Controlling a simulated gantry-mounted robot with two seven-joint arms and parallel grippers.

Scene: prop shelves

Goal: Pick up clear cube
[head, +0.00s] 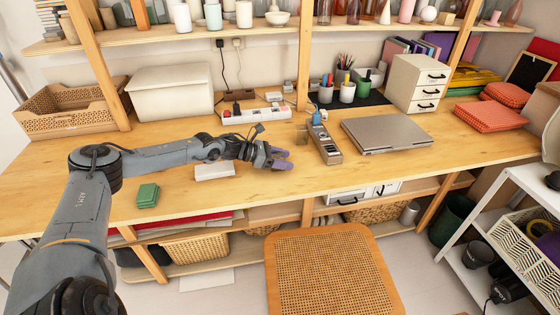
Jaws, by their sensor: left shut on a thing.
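My left gripper (282,159) has purple fingers and is over the middle of the wooden desk (330,183), near its front half. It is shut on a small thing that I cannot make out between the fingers. My right gripper is not in view.
A grey organizer strip (324,143) and a closed laptop (386,134) lie right of the gripper. A power strip (256,115) is behind it. A white box (215,171) and green sponges (148,195) lie left. A woven chair (330,272) stands in front.

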